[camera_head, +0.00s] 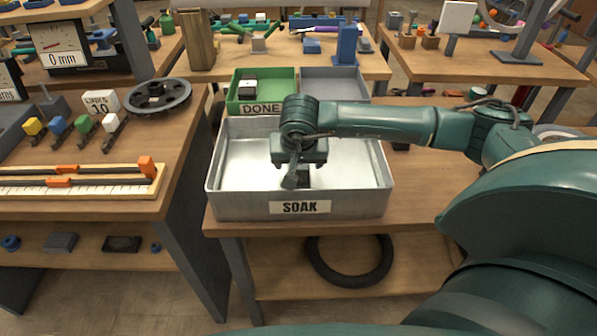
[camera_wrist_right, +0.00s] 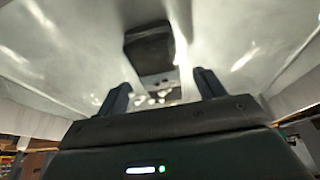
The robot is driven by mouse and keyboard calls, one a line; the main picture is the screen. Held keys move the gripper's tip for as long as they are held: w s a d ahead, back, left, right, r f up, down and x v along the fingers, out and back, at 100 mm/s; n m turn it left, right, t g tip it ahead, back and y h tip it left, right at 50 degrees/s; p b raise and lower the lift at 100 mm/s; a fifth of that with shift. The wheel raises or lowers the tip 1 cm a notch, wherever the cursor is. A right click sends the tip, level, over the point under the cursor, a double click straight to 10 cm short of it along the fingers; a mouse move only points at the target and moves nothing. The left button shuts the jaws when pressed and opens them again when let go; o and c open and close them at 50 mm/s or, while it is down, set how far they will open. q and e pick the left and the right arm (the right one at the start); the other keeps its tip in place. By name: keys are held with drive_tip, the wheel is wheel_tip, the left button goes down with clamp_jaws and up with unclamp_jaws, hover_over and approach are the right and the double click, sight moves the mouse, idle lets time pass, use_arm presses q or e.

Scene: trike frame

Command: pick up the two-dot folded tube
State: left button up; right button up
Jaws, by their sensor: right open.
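My right gripper (camera_head: 291,180) reaches down into the grey metal tray labelled SOAK (camera_head: 345,207). In the right wrist view the gripper (camera_wrist_right: 163,86) is open, its two dark fingers apart with nothing clearly between them. A dark folded-looking piece (camera_wrist_right: 149,46) lies in the tray just beyond the fingertips, with a paler end towards them. In the head view this dark piece (camera_head: 304,177) is partly hidden by the gripper. It may be the folded tube, but I cannot make out two dots on it. My left gripper is not in view.
The tray's walls surround the gripper. Behind it stand a green DONE bin (camera_head: 234,102) with a small block inside and a grey bin (camera_head: 334,83). A left bench holds a black wheel (camera_head: 158,97) and a slide gauge (camera_head: 75,181). A black tyre (camera_head: 350,281) lies below.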

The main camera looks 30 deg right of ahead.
drive_tip(key=shift+x, duration=0.85)
drive_tip(key=shift+f+b, duration=0.2)
drive_tip(key=shift+b, duration=0.2)
drive_tip(key=c, duration=1)
drive_tip(key=shift+c, duration=1.2)
drive_tip(key=shift+r, duration=0.15)
